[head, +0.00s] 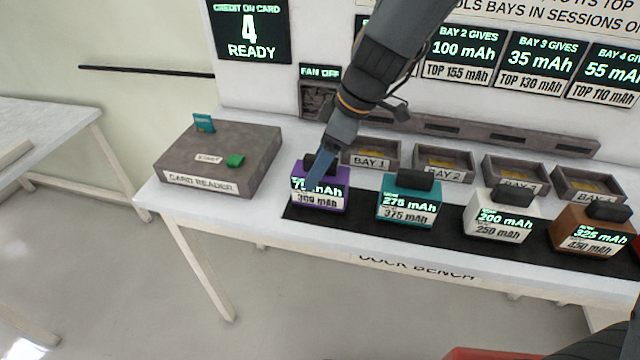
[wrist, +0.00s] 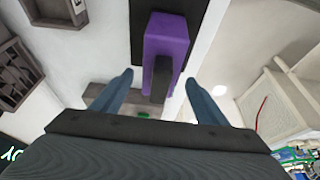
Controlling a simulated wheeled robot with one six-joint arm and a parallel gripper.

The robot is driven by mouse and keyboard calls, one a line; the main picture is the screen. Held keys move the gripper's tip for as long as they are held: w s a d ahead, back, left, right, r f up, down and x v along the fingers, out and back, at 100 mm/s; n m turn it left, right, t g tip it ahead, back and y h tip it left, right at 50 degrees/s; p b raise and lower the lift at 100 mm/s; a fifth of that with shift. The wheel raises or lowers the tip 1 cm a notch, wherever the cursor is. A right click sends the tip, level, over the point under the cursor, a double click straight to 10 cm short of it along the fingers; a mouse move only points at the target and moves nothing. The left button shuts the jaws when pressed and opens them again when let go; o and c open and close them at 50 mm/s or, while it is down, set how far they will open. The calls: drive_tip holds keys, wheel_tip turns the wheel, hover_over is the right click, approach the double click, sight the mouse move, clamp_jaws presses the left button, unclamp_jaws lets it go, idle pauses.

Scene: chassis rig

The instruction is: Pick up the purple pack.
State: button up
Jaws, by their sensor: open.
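The purple pack (head: 319,195) stands at the left end of the black mat on the bench, with a dark handle on top and a lit display on its front. In the wrist view the purple pack (wrist: 178,38) lies ahead between my fingers, its dark handle nearest me. My gripper (head: 312,172) is above the pack in the head view and partly covers its display and handle. In the wrist view my gripper (wrist: 159,82) is open and empty, one finger on each side of the handle, with gaps showing.
A teal pack (head: 409,205), a white pack (head: 498,219) and a brown pack (head: 590,235) stand to the right on the black mat (head: 360,222). The card reader (head: 218,165) is left of the purple pack. Bay trays, including bay 1 (head: 371,160), line the back.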

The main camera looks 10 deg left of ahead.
drive_tip(key=shift+d+p+x, duration=0.2)
drive_tip(key=shift+p+x, duration=0.35)
drive_tip(key=shift+x, duration=1.65)
drive_tip(key=shift+f, duration=0.1)
drive_tip(key=c, duration=1.5)
drive_tip(key=shift+c, duration=0.2)
wheel_tip(320, 180, up, 10)
drive_tip(key=shift+r+b, duration=0.1)
drive_tip(key=shift+b, duration=0.65)
